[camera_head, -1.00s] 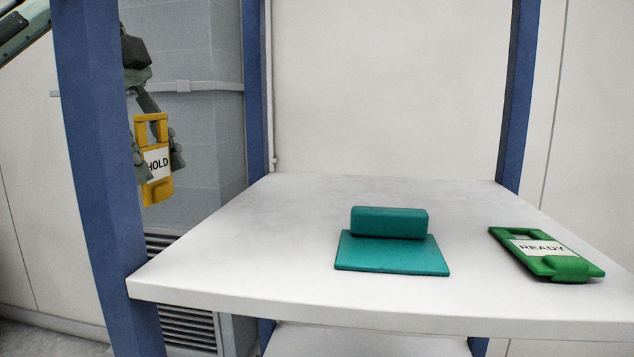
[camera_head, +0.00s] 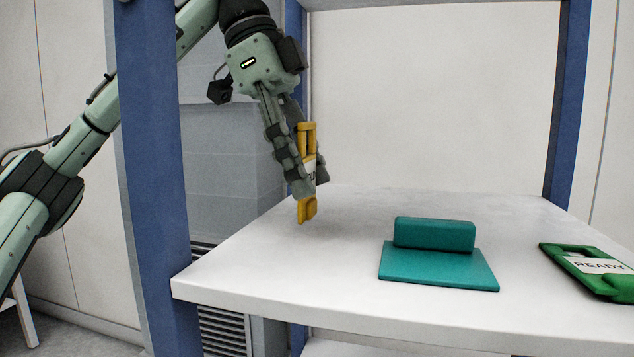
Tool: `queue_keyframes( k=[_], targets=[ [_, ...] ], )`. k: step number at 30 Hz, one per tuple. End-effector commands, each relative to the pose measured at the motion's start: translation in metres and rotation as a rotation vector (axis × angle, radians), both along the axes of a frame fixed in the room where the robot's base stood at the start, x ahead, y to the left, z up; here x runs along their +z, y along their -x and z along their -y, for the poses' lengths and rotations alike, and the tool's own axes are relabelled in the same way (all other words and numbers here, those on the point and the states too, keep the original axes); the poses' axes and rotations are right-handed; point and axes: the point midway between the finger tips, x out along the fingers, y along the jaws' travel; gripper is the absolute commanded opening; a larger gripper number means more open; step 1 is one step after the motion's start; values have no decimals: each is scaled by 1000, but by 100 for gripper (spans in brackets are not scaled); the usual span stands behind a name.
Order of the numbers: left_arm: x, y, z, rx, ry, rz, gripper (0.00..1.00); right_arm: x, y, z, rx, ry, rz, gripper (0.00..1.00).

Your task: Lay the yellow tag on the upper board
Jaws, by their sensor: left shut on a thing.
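The yellow tag (camera_head: 306,211) has a white label, now mostly hidden by a finger and turned nearly edge-on. My left gripper (camera_head: 307,180) is shut on it and holds it upright over the left back part of the upper board (camera_head: 290,271). The upper board is a white shelf. The tag's lower end appears a little above the board; I cannot tell the exact gap. My right gripper is not in view.
A teal block with a flat plate (camera_head: 438,265) stands mid-board. A green tag marked READY (camera_head: 600,266) lies at the right. A blue post (camera_head: 160,200) rises at the board's front left corner. The board's left part is bare.

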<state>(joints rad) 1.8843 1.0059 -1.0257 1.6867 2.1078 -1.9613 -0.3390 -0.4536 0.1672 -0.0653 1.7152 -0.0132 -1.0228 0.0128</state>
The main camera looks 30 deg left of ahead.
Motion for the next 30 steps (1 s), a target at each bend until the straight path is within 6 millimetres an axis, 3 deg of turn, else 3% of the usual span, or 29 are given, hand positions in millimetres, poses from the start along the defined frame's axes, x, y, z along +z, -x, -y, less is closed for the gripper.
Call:
queue_keyframes(
  k=[2, 6, 18, 19, 21, 24, 30],
  targets=[
    [2, -3, 14, -4, -3, 2, 26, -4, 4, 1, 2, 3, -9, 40],
    [-13, -3, 14, 3, 0, 1, 26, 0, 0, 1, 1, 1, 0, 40],
    [-18, -3, 14, 0, 0, 1, 26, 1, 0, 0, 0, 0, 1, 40],
    [-18, -3, 14, 0, 0, 1, 53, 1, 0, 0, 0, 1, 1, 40],
    [-17, -3, 14, 0, 0, 1, 62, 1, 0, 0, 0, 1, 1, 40],
    [-17, -3, 14, 0, 0, 1, 71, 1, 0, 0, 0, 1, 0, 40],
    [-17, -3, 14, 0, 0, 1, 71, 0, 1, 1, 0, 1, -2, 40]
  ],
)
